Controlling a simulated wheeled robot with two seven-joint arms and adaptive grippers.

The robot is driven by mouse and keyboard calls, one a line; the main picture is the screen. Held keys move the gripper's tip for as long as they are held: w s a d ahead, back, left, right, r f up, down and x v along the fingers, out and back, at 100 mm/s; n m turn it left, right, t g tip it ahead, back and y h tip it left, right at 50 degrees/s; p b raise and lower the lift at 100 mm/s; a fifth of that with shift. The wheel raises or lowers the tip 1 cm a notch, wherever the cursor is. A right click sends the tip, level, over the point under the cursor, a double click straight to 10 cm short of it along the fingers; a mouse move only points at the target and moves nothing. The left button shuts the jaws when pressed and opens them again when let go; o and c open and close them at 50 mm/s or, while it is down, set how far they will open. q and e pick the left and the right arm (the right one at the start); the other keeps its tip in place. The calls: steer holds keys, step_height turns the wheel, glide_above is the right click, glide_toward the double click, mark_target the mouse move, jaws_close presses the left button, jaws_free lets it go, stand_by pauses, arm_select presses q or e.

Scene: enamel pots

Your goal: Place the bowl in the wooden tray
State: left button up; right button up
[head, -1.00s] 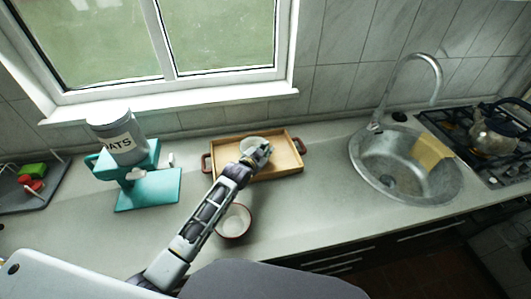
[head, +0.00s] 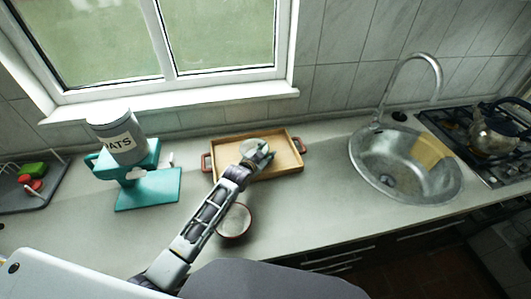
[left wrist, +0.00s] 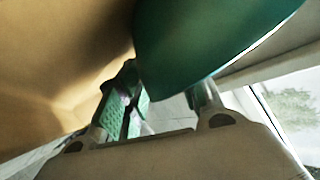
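A small bowl (head: 250,147) with a pale inside is over the wooden tray (head: 289,166) in the head view. In the left wrist view the bowl (left wrist: 200,40) shows a teal outer side and is tilted. My left gripper (head: 262,157) is at its right near side; in the left wrist view the fingers (left wrist: 165,100) close on its wall, one finger partly hidden by the bowl. The tray's tan surface fills the left of that view. I cannot tell whether the bowl touches the tray floor. My right gripper is not in view.
A red-rimmed bowl (head: 235,221) stands on the counter in front of the tray, close to my left arm. A teal scale (head: 148,190) with an oats canister (head: 121,144) is left of the tray. A sink (head: 405,170) is at the right; counter between is clear.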

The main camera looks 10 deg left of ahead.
arm_select(q)
steer(key=shift+s+r, duration=0.1)
steer(key=shift+r, duration=0.05)
steer(key=shift+v, duration=5.95)
steer(key=shift+s, duration=0.1)
